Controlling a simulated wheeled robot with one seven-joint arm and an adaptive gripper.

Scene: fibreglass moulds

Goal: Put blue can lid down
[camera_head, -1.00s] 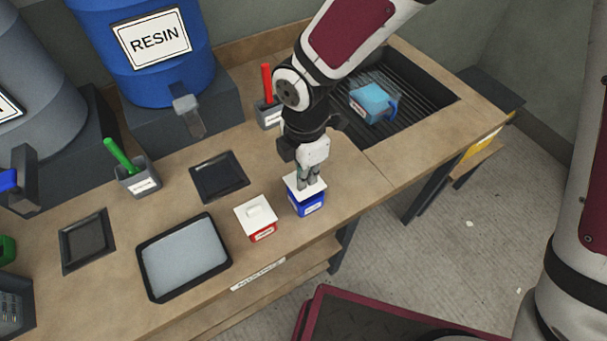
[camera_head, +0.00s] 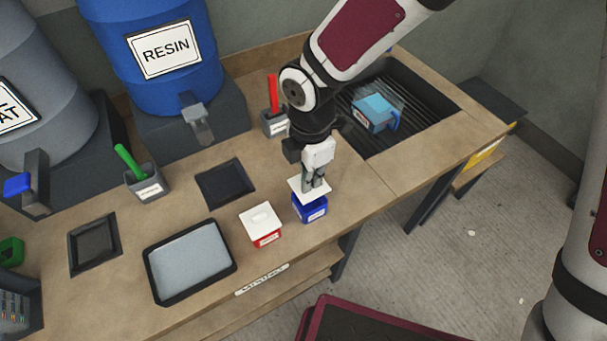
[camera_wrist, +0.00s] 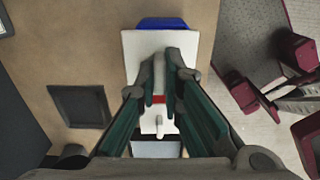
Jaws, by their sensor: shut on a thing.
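My gripper (camera_head: 314,183) points down at the blue can (camera_head: 312,211) near the front edge of the bench.
A red can (camera_head: 265,238) with its own white lid (camera_head: 260,218) stands close at left. A dark square tray (camera_head: 225,184) and a resin tray (camera_head: 190,263) lie farther left. A blue jug (camera_head: 374,113) sits on the sunken grate (camera_head: 425,118). Bare bench lies right of the blue can.

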